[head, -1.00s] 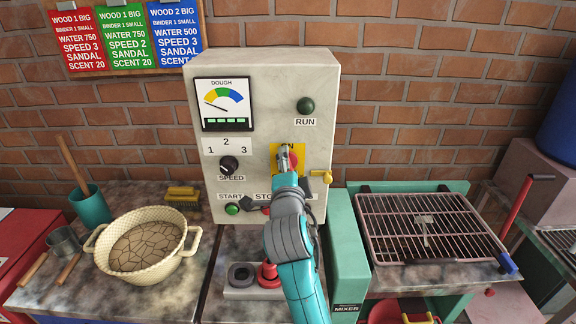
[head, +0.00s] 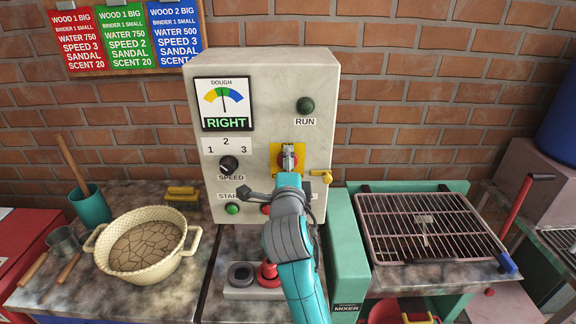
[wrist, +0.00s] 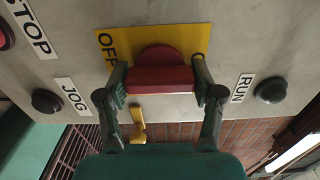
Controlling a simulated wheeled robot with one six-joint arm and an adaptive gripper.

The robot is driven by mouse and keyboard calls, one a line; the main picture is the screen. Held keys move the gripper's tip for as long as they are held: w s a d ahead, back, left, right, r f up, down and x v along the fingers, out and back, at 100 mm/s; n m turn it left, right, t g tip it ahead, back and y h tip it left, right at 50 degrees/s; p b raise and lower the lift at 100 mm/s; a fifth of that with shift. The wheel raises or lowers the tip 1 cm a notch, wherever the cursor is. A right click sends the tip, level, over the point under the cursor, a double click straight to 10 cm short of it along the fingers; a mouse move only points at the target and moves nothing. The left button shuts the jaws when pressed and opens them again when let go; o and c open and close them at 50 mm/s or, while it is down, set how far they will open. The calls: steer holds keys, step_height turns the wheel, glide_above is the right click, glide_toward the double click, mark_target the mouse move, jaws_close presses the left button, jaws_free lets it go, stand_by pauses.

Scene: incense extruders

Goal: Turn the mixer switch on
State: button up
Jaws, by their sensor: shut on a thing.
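The mixer switch is a red rotary knob (wrist: 160,80) on a yellow plate (wrist: 188,45) on the front of the pale control cabinet (head: 262,80). In the wrist view my gripper (wrist: 158,83) has one finger at each end of the red handle and is shut on it. In the head view my gripper (head: 288,163) reaches up to the yellow plate and partly hides the knob. The green RUN lamp (head: 306,105) looks dark. The dough gauge (head: 224,103) shows RIGHT, its needle near upright.
A yellow lever (head: 321,175) juts out right of the switch. The SPEED knob (head: 229,165) and green START button (head: 232,209) are left of my arm. A cream basin (head: 143,247) stands on the left counter; a wire rack (head: 430,228) is on the right.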

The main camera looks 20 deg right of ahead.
steer(key=o, duration=1.2)
steer(key=shift+c, duration=0.2)
steer(key=shift+s, duration=0.1)
steer(key=v, duration=1.2)
